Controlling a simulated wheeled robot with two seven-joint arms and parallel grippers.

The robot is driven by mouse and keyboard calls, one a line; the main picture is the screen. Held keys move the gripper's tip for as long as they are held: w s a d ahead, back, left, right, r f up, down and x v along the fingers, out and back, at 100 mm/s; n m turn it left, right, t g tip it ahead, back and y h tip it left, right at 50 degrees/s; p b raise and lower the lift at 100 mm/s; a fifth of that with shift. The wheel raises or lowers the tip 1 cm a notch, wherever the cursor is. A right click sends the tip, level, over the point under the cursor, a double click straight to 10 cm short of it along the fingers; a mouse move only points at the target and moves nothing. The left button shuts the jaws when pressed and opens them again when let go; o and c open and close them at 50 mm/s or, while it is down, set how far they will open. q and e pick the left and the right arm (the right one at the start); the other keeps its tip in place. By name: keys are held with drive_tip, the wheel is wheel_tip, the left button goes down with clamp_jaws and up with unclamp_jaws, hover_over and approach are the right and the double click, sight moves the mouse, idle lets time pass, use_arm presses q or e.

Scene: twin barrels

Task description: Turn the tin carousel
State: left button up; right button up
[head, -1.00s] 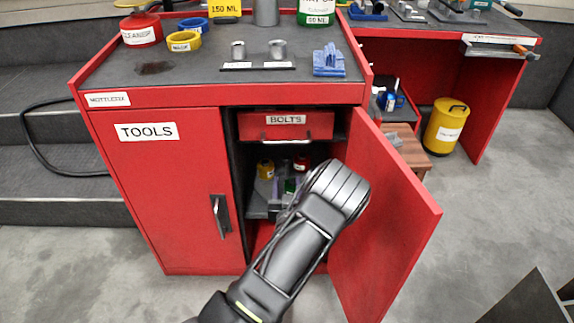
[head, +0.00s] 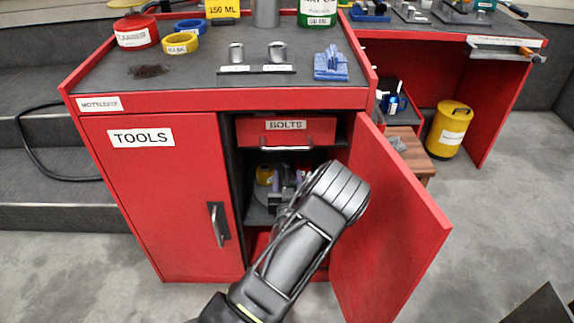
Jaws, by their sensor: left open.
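The tin carousel stands inside the open right compartment of the red cabinet (head: 165,215), mostly hidden by my left arm and the shade. A yellow tin (head: 264,174) shows at its left. A small piece of a red tin (head: 304,171) shows at the right, behind my wrist. The turning plate itself cannot be made out clearly. My left gripper (head: 281,186) reaches into the compartment among the tins, its grey-purple fingers open. Whether they touch a tin or the carousel cannot be told. My right gripper is not in view.
The cabinet's right door (head: 388,225) stands open, close to the right of my left arm. A BOLTS drawer (head: 286,130) is shut above the compartment. The left TOOLS door (head: 165,190) is shut. Tins and a blue block (head: 330,63) stand on top.

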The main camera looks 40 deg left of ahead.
sight(287, 168)
use_arm(q)
drive_tip(key=b+x, duration=0.1)
drive_tip(key=x, duration=0.4)
drive_tip(key=shift+w+f, duration=0.1)
drive_tip(key=shift+w+a+b, duration=0.3)
drive_tip(key=shift+w+a, duration=0.1)
drive_tip(key=shift+w, duration=0.05)
clamp_jaws()
idle(1.0)
